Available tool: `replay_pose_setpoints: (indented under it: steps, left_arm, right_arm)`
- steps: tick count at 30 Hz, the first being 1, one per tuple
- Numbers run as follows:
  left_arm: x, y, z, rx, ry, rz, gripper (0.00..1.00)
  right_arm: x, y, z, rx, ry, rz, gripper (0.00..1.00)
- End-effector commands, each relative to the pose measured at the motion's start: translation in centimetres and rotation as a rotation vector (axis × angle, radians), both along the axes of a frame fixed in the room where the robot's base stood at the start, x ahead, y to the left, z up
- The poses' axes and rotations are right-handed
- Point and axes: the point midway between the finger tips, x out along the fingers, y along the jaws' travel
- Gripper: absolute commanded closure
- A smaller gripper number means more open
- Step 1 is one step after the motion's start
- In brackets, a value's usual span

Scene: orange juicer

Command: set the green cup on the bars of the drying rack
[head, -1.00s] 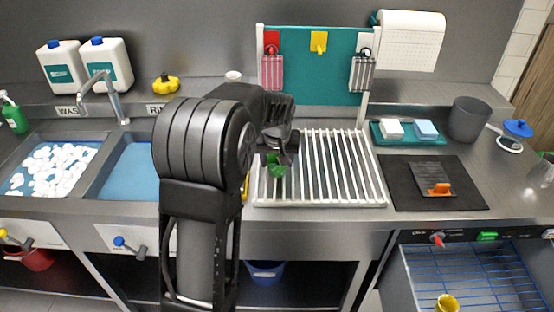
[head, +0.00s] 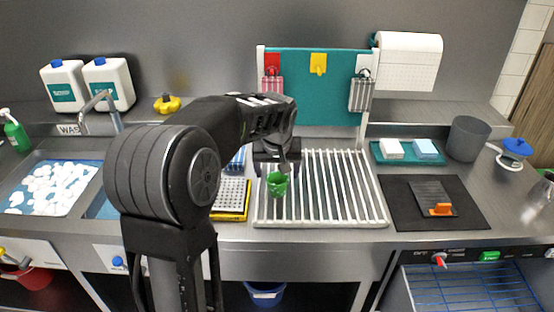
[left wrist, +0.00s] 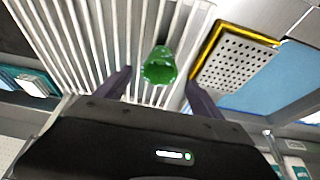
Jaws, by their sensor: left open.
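The green cup (head: 277,184) is at the left part of the drying rack (head: 375,205), over its pale bars, and looks roughly upright. My left gripper (head: 277,169) is above it with its fingers apart, one on each side of the cup. In the left wrist view the cup (left wrist: 160,66) shows between and just beyond the open fingertips (left wrist: 160,86), with a gap on both sides. The bars lie behind it there. It appears to rest on the bars, though the exact contact is hard to see. My right gripper is not in view.
A perforated tray with a yellow edge (head: 231,196) stands just left of the rack. A teal board (head: 325,90) with hanging cloths rises behind the rack. A black mat (head: 400,210) lies to the right. Most bars right of the cup are clear.

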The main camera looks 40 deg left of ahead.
Motion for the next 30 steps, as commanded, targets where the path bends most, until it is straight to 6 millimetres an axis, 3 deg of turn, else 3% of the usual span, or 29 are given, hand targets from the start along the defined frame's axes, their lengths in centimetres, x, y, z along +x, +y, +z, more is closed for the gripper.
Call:
replay_pose_setpoints:
  steps: [6, 10, 30]
  left_arm:
    - [-1.2, -1.0, 4.1, -0.001, -0.006, -0.002, 0.23]
    - [-1.7, -1.4, 5.4, -0.001, -0.002, -0.002, 0.23]
    - [-1.9, -1.5, 5.9, 0.001, -0.001, 0.000, 0.23]
  right_arm:
    - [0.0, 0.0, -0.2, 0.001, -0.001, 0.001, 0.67]
    - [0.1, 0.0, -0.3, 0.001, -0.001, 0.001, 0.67]
    - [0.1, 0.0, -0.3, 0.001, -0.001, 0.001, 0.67]
